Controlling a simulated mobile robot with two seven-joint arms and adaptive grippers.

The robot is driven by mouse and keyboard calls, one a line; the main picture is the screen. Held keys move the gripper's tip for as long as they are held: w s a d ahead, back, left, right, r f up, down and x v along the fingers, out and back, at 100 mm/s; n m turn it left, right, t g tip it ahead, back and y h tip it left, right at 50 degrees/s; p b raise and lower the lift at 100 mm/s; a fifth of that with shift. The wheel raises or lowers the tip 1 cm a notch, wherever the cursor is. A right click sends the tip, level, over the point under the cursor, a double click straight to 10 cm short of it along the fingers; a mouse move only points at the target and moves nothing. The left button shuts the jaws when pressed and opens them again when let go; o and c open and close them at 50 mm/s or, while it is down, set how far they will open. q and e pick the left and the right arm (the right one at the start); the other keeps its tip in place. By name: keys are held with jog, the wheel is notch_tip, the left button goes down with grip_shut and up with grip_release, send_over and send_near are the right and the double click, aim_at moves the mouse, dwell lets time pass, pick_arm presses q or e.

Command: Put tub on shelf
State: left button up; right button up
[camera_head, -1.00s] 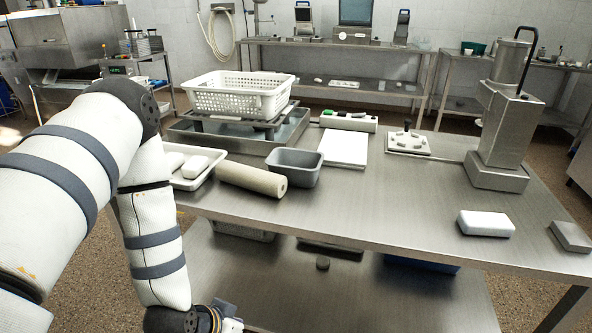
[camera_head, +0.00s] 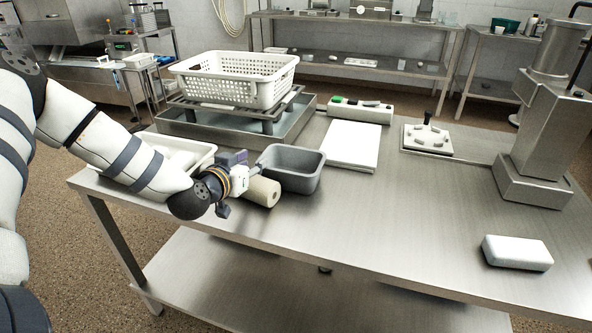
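A grey rectangular tub (camera_head: 305,182) stands upright and empty on the steel table, in the middle of the camera_head view. My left gripper (camera_head: 257,170) is at the tub's left side, with its fingertips at or close to the rim. The fingers are small and partly hidden, so I cannot tell whether they are open or closed on the rim. The lower steel shelf (camera_head: 230,285) shows under the tabletop, with its front left part bare. My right gripper is not in view.
A beige roll (camera_head: 263,193) lies under my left gripper, beside the tub. A white perforated basket (camera_head: 225,85) stands on a rack over a steel basin behind. A white board (camera_head: 352,145) lies right of the tub. The tabletop's front right is mostly clear, with a white block (camera_head: 517,252).

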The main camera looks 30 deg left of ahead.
aim_at(263, 155)
pick_arm(q)
jog(key=x, duration=0.2)
jog(key=b+x, duration=0.1)
jog(key=x, duration=0.1)
jog(key=b+x, duration=0.1)
jog(key=x, duration=0.1)
jog(key=shift+f, duration=0.4)
jog(key=shift+w+r, duration=0.15)
jog(key=shift+w, duration=0.1)
jog(key=shift+r, duration=0.15)
grip_shut()
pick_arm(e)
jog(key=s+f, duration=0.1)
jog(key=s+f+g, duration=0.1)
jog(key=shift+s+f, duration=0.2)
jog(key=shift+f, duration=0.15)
